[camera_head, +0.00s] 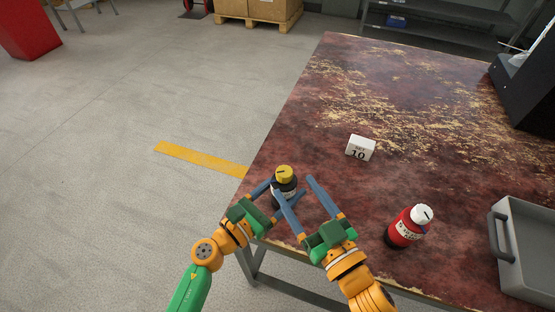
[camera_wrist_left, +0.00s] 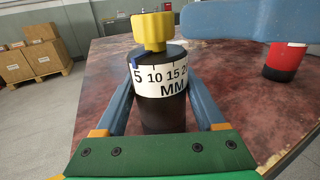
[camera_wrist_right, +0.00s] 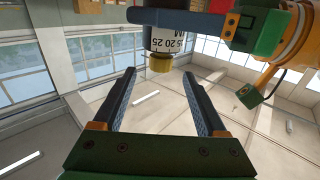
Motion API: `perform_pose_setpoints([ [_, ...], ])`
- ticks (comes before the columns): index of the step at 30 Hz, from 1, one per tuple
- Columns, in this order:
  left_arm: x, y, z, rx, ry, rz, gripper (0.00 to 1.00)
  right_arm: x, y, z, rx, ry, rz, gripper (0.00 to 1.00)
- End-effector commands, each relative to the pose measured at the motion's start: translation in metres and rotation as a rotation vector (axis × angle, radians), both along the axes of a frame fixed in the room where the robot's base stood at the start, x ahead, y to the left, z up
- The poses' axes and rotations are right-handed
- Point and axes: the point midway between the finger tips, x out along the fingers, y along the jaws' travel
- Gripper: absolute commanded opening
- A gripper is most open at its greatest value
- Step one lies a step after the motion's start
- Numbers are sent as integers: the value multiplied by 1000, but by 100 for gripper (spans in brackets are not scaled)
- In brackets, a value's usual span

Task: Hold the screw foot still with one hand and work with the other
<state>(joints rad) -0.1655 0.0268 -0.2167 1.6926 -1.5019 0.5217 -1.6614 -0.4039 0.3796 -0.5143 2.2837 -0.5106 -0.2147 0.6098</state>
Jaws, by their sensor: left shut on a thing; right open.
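The screw foot (camera_head: 285,188) is a black cylinder with a yellow knob and a white scale band, upright at the table's left edge. In the left wrist view the foot (camera_wrist_left: 163,112) shows 5, 10, 15 and MM, with a small blue mark by the 5. My left gripper (camera_head: 288,187) is shut on its body. My right gripper (camera_head: 294,185) is open, its fingers reaching towards the foot from the lower right. In the right wrist view the yellow knob (camera_wrist_right: 161,64) appears just beyond the open fingertips, apart from them.
A white card reading 10 (camera_head: 361,148) stands behind the foot. A red bottle-like foot with a white knob (camera_head: 408,227) stands to the right. A grey tray (camera_head: 520,210) and a black box (camera_head: 530,90) are at the right. The table's middle (camera_head: 390,100) is clear.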

Motion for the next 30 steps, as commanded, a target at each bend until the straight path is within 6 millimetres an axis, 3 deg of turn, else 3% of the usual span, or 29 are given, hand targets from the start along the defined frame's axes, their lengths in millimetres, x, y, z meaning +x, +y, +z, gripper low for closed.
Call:
perform_pose_setpoints([
  [9,0,0,0,0,0,0,7,64,37,1,-2,-5,1,74],
  [14,0,0,0,0,0,0,7,77,44,1,-1,-4,1,74],
  [21,0,0,0,0,0,0,7,78,45,1,-2,-5,2,74],
  [23,0,0,0,0,0,0,7,78,45,1,-2,-5,2,61],
  [30,0,0,0,0,0,0,7,78,45,0,-2,-5,1,0],
])
